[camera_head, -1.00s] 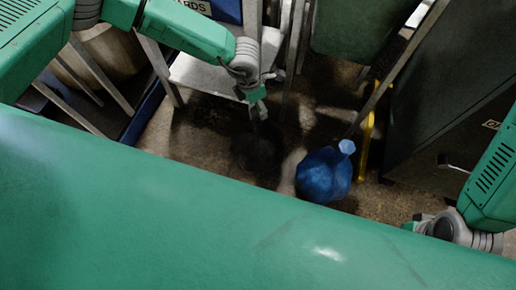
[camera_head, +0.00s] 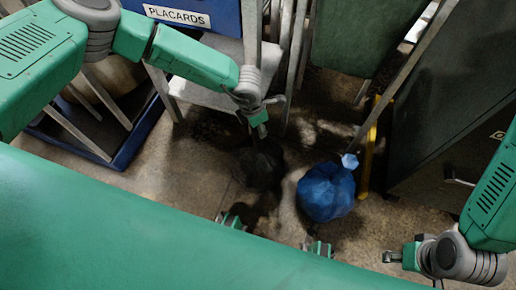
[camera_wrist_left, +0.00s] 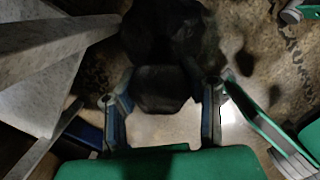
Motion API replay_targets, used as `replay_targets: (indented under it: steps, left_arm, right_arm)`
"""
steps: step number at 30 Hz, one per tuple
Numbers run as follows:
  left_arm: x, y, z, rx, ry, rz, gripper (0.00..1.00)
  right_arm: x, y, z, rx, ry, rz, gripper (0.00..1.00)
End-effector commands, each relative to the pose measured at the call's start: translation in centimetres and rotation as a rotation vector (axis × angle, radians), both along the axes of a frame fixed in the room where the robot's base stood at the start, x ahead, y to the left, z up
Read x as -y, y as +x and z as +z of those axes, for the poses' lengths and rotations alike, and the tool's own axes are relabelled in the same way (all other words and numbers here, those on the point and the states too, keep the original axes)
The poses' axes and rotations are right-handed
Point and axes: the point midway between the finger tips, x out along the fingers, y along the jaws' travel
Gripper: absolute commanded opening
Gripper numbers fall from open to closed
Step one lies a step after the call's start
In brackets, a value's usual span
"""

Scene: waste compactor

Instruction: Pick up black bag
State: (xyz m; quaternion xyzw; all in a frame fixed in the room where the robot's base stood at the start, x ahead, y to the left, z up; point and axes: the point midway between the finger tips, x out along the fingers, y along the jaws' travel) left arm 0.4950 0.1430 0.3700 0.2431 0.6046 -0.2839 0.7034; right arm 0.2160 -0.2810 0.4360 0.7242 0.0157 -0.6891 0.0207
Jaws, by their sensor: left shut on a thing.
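A black bag (camera_head: 262,168) hangs or stands below my left gripper (camera_head: 260,130), dark against the concrete floor. In the left wrist view the black bag (camera_wrist_left: 168,35) fills the top middle. Its gathered upper part lies between the two fingers of my left gripper (camera_wrist_left: 163,95), which is shut on it. Whether its underside touches the floor is hard to tell. My right gripper (camera_head: 391,257) is low at the right in the head view, apart from the bags; its jaw opening is not clear.
A blue tied bag (camera_head: 326,192) stands right of the black bag. A dark cabinet (camera_head: 450,110) and a yellow post (camera_head: 369,150) are at the right.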

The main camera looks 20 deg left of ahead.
Motion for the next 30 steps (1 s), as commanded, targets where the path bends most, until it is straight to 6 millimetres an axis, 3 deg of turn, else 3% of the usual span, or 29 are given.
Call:
replay_targets:
  steps: [19, 30]
  left_arm:
    - [0.0, 0.1, 3.9, 0.002, -0.001, -0.001, 0.0]
    - [-3.8, 0.2, 3.7, 0.002, 0.002, 0.002, 0.0]
  right_arm:
    - [0.0, 0.0, 2.4, 0.0, 0.0, 0.0, 0.4]
    - [0.0, 0.0, 3.4, 0.0, 0.0, 0.0, 0.4]
